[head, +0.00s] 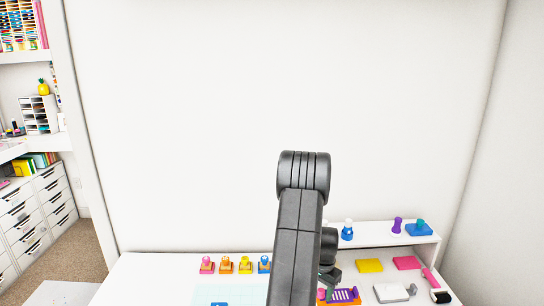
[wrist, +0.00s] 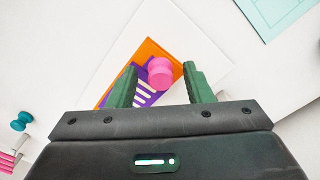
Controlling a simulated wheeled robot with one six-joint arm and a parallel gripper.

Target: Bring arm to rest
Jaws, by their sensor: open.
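My gripper (wrist: 159,84) is in the wrist view with its two green fingers apart. A pink round knob (wrist: 160,72) shows between the fingertips, on or above an orange and purple striped piece (wrist: 146,88). I cannot tell whether the fingers touch the knob. In the head view my dark arm rises in front of the table, and the orange and purple piece (head: 344,296) shows just right of it. The gripper's fingers are mostly hidden there by the arm.
A white table (head: 150,280) holds a row of coloured stamps (head: 226,265) left of my arm. On the right are a low white shelf (head: 375,240), yellow (head: 369,266) and red (head: 407,263) pads, and a grey block (head: 390,293). Drawers (head: 35,215) stand far left. The wall behind is bare.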

